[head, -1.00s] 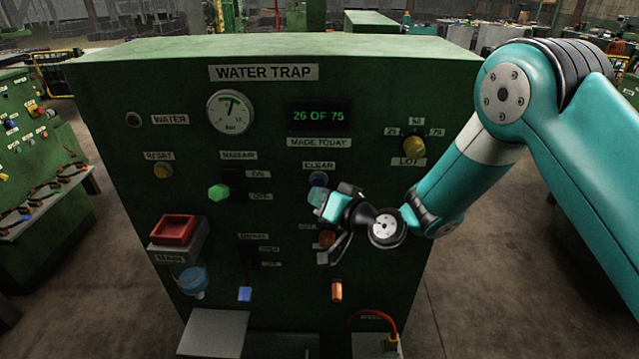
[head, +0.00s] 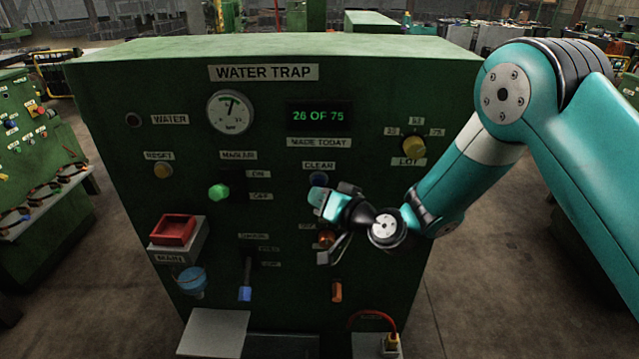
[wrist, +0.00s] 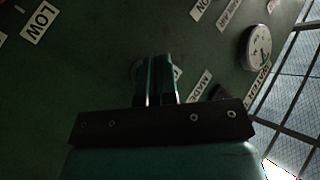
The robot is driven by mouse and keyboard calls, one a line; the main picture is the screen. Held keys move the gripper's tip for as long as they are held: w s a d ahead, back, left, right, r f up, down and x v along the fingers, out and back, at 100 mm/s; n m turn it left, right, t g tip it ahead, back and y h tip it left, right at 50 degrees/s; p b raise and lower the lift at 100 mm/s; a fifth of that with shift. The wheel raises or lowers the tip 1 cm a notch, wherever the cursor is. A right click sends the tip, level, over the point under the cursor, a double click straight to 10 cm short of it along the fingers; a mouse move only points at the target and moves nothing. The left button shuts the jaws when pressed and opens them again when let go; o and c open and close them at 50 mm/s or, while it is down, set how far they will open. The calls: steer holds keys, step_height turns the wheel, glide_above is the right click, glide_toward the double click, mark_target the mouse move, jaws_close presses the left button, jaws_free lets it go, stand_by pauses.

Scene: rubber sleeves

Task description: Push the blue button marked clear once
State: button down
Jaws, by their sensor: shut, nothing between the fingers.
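The blue button (head: 319,180) sits on the green panel just under the CLEAR label (head: 319,166) in the head view. My gripper (head: 316,196) is shut and empty, its fingertips just below the button and overlapping its lower edge in the picture. I cannot tell whether they touch it. In the wrist view the shut fingers (wrist: 155,78) point at the panel and hide most of what is behind their tips; a dim round edge shows beside them. The display (head: 319,116) reads 26 OF 75.
A yellow LOT knob (head: 414,147) is to the right, and a green lever knob (head: 219,192) to the left.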

steer(key=shift+w, duration=0.1)
stand_by(0.3)
steer(key=shift+w, duration=0.3)
steer(key=shift+w, duration=0.35)
stand_by(0.5)
stand_by(0.4)
steer(key=shift+s+b, duration=0.7)
steer(key=shift+s, duration=0.1)
steer(key=s+b, duration=0.3)
steer(key=s, duration=0.2)
steer(key=shift+d, duration=0.15)
stand_by(0.4)
